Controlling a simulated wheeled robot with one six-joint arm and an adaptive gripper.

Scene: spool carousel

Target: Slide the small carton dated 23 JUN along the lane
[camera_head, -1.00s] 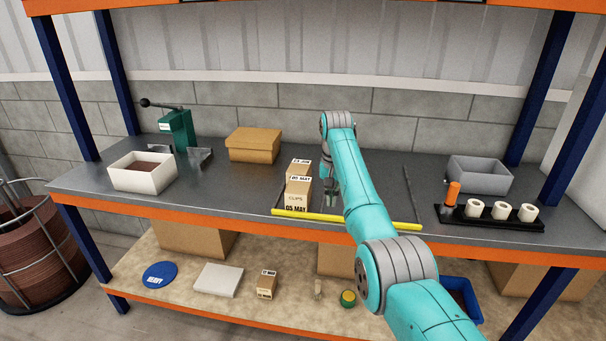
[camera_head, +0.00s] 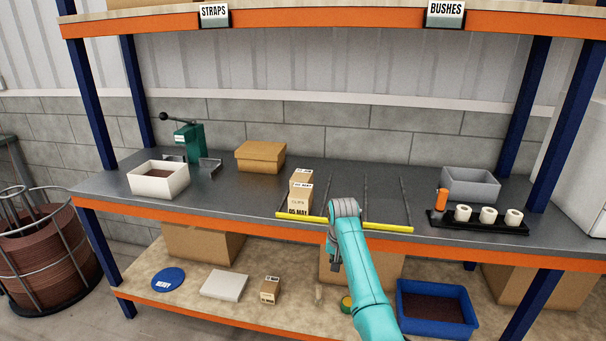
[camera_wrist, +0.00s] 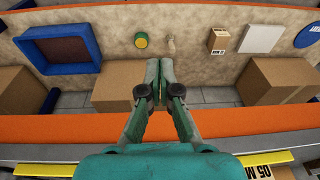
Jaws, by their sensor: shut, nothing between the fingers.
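A small carton (camera_head: 302,177) with a date label stands at the back of the left lane (camera_head: 318,209); its date is too small to read surely. In front of it stands a carton marked CLIPS and 05 MAY (camera_head: 299,203), also partly seen in the wrist view (camera_wrist: 275,173). Another small carton (camera_head: 270,290) lies on the lower shelf, also in the wrist view (camera_wrist: 218,40); its date is unclear. My gripper (camera_head: 335,268) is shut and empty, in front of the bench edge, apart from every carton. Its closed fingers (camera_wrist: 160,75) show in the wrist view.
A yellow bar (camera_head: 380,226) runs along the lanes' front edge. Dark dividers (camera_head: 366,195) mark empty lanes on the right. A grey bin (camera_head: 470,184) and a black tray of rolls (camera_head: 490,226) stand further right. A blue bin (camera_head: 437,308) sits on the lower shelf.

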